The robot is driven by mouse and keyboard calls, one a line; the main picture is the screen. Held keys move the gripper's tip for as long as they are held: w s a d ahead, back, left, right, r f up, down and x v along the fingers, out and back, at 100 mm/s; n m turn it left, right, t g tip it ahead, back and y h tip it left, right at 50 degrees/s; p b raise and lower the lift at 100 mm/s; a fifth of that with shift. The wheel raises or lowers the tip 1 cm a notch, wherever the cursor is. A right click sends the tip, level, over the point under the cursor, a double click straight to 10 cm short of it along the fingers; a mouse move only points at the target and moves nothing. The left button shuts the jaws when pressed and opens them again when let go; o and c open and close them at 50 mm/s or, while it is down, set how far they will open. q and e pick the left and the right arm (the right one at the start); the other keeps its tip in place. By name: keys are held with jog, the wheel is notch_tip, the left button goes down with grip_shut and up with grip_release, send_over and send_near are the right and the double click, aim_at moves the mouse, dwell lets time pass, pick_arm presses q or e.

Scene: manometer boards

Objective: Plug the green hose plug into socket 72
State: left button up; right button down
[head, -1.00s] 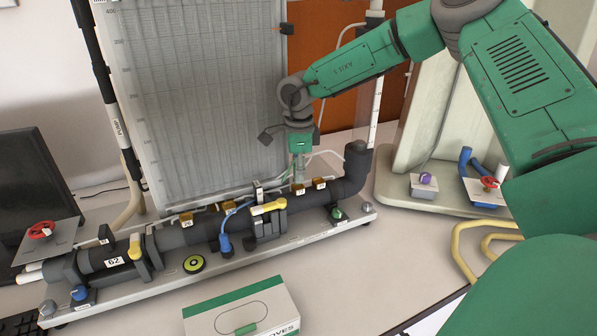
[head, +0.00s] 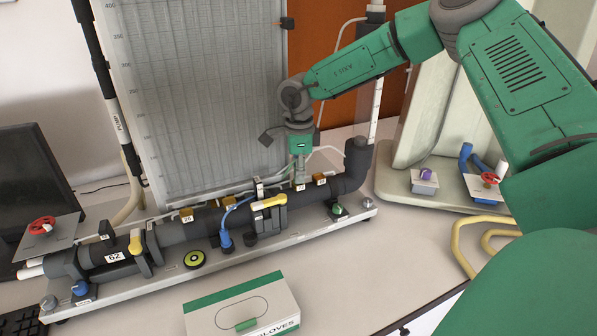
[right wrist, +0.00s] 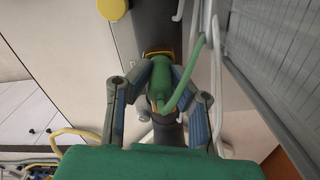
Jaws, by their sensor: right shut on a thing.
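My right gripper (head: 300,178) points down at the right part of the dark pipe manifold. In the right wrist view my right gripper (right wrist: 160,92) is shut around the green hose plug (right wrist: 161,76), and its green hose curves back to the right. The plug's far end meets a brass-coloured socket block (right wrist: 158,53); I cannot tell how deep it sits. In the head view this brass block (head: 300,186) is right under the fingertips, with another brass block (head: 320,178) just to its right. Their labels are too small to read surely. My left gripper is not in view.
A ribbed manometer board (head: 190,100) stands behind the manifold (head: 185,232). A blue hose plug (head: 226,240) and yellow-handled valve (head: 268,203) are left of the gripper. A glove box (head: 240,308) lies in front. Free table lies right of the box.

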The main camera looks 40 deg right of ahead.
jog(key=c, duration=1.4)
grip_release()
jog(key=shift+o, duration=0.2)
notch_tip(320, 180, up, 7)
jog(key=shift+r, duration=0.2)
